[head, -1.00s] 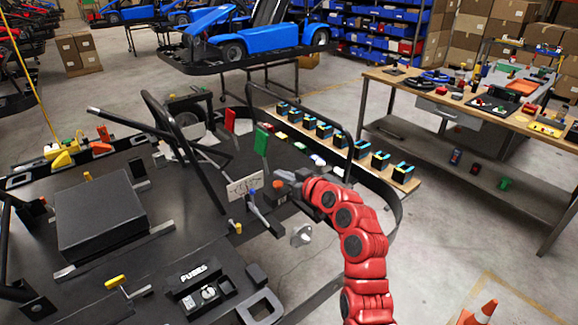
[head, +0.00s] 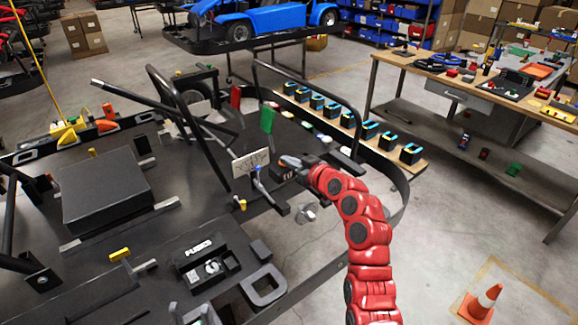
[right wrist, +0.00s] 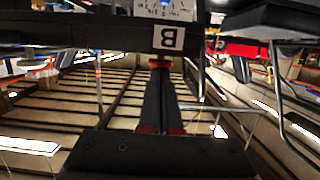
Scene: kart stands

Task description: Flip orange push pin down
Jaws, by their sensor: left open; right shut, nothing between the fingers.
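My right gripper (head: 296,166) reaches in on the red arm from the lower right, with its tips at a small black box (head: 288,175) on the kart's edge. Orange shows at the tips, likely the orange push pin (head: 291,160), mostly covered by the gripper. In the right wrist view the fingers (right wrist: 160,72) are shut together, and an orange-brown piece (right wrist: 160,62) shows right at their tips. I cannot tell whether they touch it or which way the pin is flipped. My left gripper is not in view.
A white card (head: 250,163), green panel (head: 268,118) and black tube hoop (head: 318,85) stand close to the right gripper. A plate marked B (right wrist: 168,38) is above the fingers. Open floor lies right of the kart.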

